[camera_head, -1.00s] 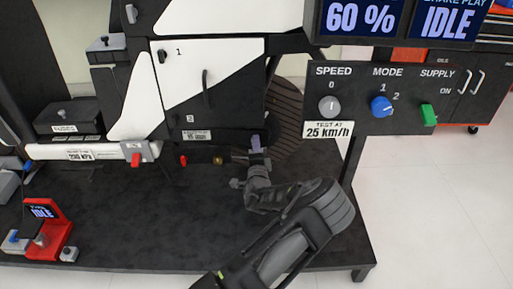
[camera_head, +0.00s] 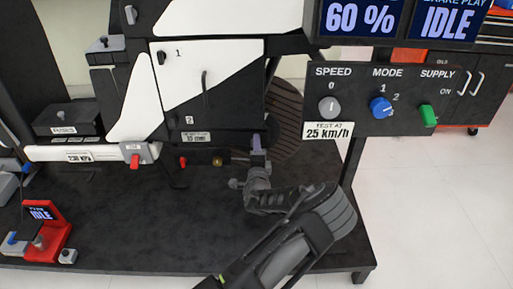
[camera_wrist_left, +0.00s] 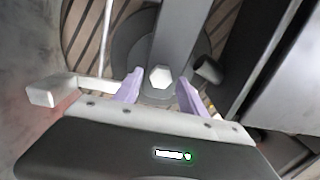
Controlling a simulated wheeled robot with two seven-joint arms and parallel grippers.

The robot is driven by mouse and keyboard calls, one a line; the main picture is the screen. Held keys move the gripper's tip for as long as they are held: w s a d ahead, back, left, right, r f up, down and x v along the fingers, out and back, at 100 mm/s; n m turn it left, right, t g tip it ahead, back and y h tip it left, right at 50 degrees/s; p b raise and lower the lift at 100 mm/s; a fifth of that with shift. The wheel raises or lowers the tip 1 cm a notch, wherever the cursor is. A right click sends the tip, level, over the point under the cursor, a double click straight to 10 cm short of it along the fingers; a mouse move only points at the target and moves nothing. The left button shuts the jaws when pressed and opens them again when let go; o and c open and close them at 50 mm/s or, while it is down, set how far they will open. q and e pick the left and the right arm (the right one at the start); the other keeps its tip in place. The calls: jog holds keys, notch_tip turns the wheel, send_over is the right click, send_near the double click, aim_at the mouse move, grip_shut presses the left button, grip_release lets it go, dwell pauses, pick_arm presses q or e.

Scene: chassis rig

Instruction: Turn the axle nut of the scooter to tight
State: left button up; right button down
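The axle nut (camera_wrist_left: 160,78) is a pale hexagon at the end of a grey bar in the left wrist view. My left gripper (camera_wrist_left: 159,92) is open, with one purple finger on each side of the nut and gaps visible on both sides. I cannot tell whether the fingertips reach past the nut's face. In the head view my left gripper (camera_head: 257,146) is beside the scooter's dark ribbed wheel (camera_head: 285,118), and the nut is hidden there. My right gripper is not in view.
A control panel (camera_head: 375,98) with speed, mode and supply controls hangs right of the gripper. The scooter body (camera_head: 228,62) rises above it. A red stand (camera_head: 48,240) with an IDLE display is at lower left. A pale lever (camera_wrist_left: 55,92) lies left of the fingers.

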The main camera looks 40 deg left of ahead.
pick_arm(q)
jog(key=shift+s, duration=0.1)
jog(key=p+v, duration=0.2)
jog(key=v, duration=0.5)
jog(key=shift+s+d+p, duration=0.25)
jog(key=shift+p, duration=0.1)
dwell(0.3)
